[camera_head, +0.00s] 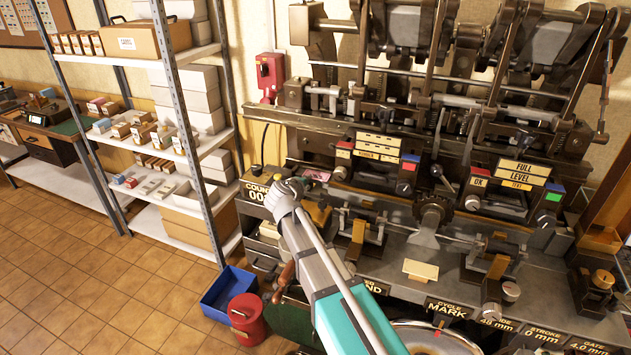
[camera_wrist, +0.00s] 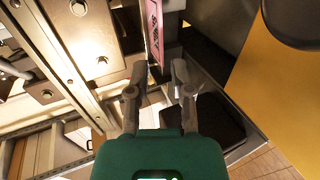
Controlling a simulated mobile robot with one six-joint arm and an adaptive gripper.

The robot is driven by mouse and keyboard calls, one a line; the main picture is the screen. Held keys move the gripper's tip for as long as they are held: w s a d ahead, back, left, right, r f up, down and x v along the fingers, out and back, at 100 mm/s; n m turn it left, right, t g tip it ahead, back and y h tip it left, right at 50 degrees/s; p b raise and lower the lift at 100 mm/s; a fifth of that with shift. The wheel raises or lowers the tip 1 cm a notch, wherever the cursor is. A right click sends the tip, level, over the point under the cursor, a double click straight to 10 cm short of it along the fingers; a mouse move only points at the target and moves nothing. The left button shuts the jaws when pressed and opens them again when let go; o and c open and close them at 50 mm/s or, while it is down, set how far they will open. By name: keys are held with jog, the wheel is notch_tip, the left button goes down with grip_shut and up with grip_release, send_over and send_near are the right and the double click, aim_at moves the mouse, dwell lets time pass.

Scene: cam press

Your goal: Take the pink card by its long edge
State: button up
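The pink card (camera_wrist: 154,38) shows in the wrist view as a narrow strip with dark lettering, at the top centre. Its near end lies at about the level of my fingertips, in the gap between them. My gripper (camera_wrist: 159,68) is open, with a finger on each side of the card's line and visible space beside it. In the head view the pink card (camera_head: 317,175) is a small pink patch on the press, just beyond my gripper (camera_head: 308,190). My gripper partly hides that spot, and contact cannot be made out there.
The press's metal blocks and levers crowd the area right of my gripper. A counter box (camera_head: 258,193) stands close on the left. A blue bin (camera_head: 229,294) and a red can (camera_head: 246,318) are on the floor below. A metal shelf (camera_head: 163,150) stands further left.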

aim_at(315, 178)
jog(key=shift+b+x, duration=1.25)
jog(key=shift+x, duration=2.4)
grip_shut()
jog(key=shift+s, duration=0.1)
notch_tip(315, 178, up, 3)
jog(key=p, duration=0.2)
jog(key=shift+f+p, duration=0.25)
jog(key=shift+p, duration=0.05)
